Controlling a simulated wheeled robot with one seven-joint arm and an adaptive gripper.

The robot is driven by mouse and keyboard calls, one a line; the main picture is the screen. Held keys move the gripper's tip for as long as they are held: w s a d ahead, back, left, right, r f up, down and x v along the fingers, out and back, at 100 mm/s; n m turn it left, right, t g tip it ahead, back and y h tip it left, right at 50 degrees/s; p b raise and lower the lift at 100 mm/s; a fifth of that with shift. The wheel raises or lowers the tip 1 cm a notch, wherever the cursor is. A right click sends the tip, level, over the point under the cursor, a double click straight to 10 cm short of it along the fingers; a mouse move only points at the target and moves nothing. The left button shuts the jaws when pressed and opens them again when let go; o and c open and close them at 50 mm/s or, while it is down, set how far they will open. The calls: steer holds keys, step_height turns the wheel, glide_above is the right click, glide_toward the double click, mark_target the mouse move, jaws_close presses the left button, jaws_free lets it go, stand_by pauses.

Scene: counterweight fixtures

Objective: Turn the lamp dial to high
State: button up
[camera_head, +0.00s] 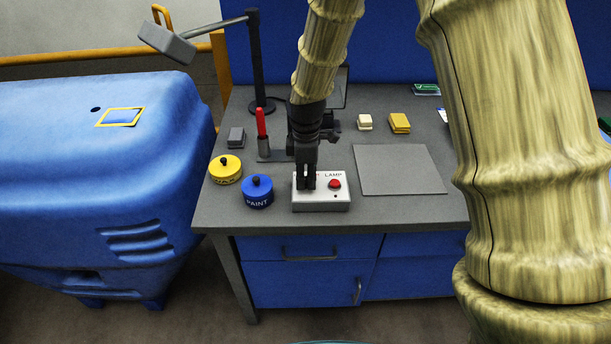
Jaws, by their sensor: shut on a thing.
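The white lamp box (321,201), labelled LAMP, sits near the front edge of the grey bench top. A red round button or knob (334,184) shows on its right half. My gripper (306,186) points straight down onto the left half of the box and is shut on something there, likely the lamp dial. The dial is hidden behind my fingers, so its setting cannot be read. The desk lamp (168,44) on a black post stands at the back left, its grey head out over the left side.
A yellow pot (225,170) and a blue PAINT pot (257,193) stand left of the box. A red-handled lever (261,124) rises just behind them. A grey mat (399,170) lies at right.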

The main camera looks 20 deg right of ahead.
steer(key=shift+m, duration=0.4)
steer(key=m+p, duration=0.1)
steer(key=m, duration=0.2)
steer(key=shift+r+m+p, duration=0.1)
steer(key=shift+m+p, duration=0.25)
steer(key=shift+m, duration=0.05)
steer(key=m+p, duration=0.1)
steer(key=m, duration=0.3)
steer(key=shift+w, duration=0.1)
steer(key=m+p, duration=0.1)
steer(key=m, duration=0.8)
steer(key=shift+p, duration=0.4)
steer(key=shift+m, duration=0.3)
steer(key=o, duration=1.1)
steer(key=shift+c, duration=0.2)
